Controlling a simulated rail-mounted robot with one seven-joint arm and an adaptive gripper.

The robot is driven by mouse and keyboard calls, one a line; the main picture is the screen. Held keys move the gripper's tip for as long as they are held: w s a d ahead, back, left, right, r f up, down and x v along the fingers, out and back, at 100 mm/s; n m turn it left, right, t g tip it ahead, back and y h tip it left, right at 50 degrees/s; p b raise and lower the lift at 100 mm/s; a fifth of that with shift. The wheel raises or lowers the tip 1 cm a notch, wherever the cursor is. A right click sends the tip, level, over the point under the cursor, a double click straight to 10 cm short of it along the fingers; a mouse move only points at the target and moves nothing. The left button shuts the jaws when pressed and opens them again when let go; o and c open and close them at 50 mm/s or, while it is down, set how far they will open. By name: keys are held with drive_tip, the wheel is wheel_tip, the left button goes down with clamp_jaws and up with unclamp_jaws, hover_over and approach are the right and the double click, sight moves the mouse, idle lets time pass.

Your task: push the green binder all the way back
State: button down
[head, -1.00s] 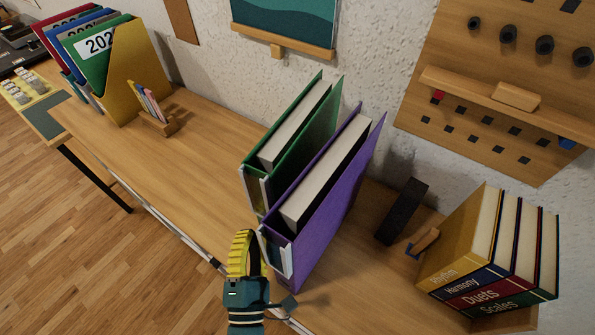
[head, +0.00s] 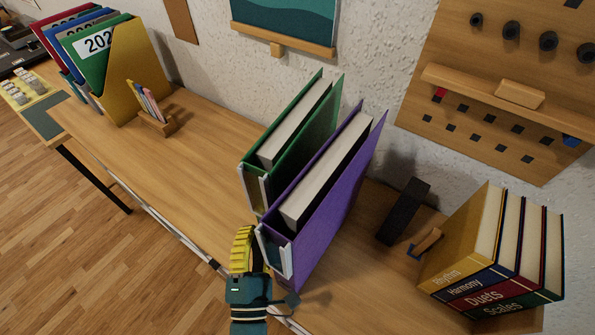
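The green binder (head: 317,128) stands upright on the wooden shelf, its spine side toward the front edge and its far end near the wall. The purple binder (head: 335,204) stands upright just to its right and hides part of its lower side. My gripper (head: 247,240), with yellow ridged fingers, is at the front edge of the shelf, in front of the purple binder's near end and below the green binder in the picture. Whether it touches the purple binder, and whether its fingers are apart, I cannot tell.
Several books (head: 493,255) stand at the right, beside a black block (head: 403,211). A small wooden holder (head: 157,123) with cards and several magazine files (head: 139,75) stand at the left. The shelf (head: 185,165) between the holder and the green binder is clear.

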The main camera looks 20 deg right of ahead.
drive_tip(key=shift+w+d, duration=0.15)
drive_tip(key=shift+d, duration=0.1)
idle(0.4)
drive_tip(key=shift+a, duration=0.15)
drive_tip(key=shift+s+a, duration=0.2)
drive_tip(key=shift+w+d+b, duration=0.45)
drive_tip(key=shift+d, duration=0.3)
drive_tip(key=shift+w+d+b, duration=0.45)
drive_tip(key=shift+d+b, duration=0.05)
drive_tip(key=shift+d, duration=0.2)
drive_tip(key=shift+w+d+b, duration=0.45)
drive_tip(key=shift+d, duration=0.3)
idle(1.8)
drive_tip(key=s+a, duration=0.1)
drive_tip(key=a, duration=0.2)
drive_tip(key=s+a+p, duration=0.1)
drive_tip(key=shift+s+a, duration=0.15)
drive_tip(key=shift+s, duration=0.15)
